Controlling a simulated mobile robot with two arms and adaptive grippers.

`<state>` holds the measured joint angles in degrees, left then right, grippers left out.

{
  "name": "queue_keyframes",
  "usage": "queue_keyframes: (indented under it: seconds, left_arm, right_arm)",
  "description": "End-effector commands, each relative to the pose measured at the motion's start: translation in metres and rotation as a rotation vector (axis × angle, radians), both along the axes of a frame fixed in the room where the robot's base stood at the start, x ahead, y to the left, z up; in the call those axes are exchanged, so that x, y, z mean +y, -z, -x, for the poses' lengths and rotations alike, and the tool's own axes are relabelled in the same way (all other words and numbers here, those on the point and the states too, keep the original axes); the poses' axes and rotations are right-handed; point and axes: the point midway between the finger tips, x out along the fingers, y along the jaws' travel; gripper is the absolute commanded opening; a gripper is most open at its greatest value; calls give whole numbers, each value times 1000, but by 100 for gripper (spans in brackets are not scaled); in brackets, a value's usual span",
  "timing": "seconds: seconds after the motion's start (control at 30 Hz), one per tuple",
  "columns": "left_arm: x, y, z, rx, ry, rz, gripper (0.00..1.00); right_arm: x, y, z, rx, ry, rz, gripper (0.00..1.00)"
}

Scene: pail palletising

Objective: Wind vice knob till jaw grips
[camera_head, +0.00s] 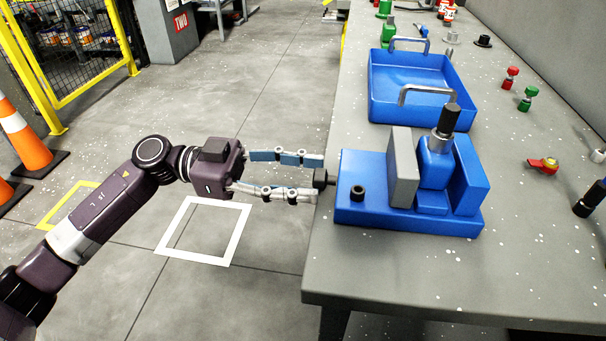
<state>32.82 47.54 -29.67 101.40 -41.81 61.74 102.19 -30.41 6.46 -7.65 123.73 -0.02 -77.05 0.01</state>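The blue vice (355,214) sits on the grey bench near its left edge. Its black knob (320,179) sticks out to the left, past the bench edge. A grey jaw plate (403,170) stands upright on the vice, with a blue block (473,175) to the right. Between them stands a blue piece (434,163) with a metal collar and black top; whether the grey jaw touches it is unclear. My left gripper (319,177) reaches in from the left, its fingertips on either side of the knob. I cannot tell whether they press on it. My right gripper is out of view.
A blue tray (378,105) with metal handles stands behind the vice. Red and green small parts (525,98) and a red-handled valve (543,165) lie to the right. The bench front (400,270) is clear. Traffic cones (30,140) stand on the floor at left.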

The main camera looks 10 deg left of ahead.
Motion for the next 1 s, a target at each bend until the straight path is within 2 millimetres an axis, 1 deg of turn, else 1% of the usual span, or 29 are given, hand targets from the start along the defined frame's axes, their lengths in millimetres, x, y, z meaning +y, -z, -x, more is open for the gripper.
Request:
queue_keyframes:
  seconds: [0.17, 0.27, 0.37, 0.6, 0.7, 0.83, 1.0]
  left_arm:
    - [2, 0, 0, 0, -1, 0, 43]
    - [11, 0, -1, 2, -3, -2, 43]
    - [28, 1, -1, 2, -4, -3, 43]
    - [80, 1, -1, 3, -5, -2, 43]
    - [97, 0, -1, 2, -3, -2, 43]
    - [113, 0, 0, 1, -2, -1, 43]
    - [120, 0, 0, 1, 0, 0, 43]
  right_arm:
    - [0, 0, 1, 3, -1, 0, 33]
    - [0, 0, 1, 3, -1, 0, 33]
    - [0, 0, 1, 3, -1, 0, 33]
    - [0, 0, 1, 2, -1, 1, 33]
    - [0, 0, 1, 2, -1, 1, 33]
    - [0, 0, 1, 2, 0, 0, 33]
    - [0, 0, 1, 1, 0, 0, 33]
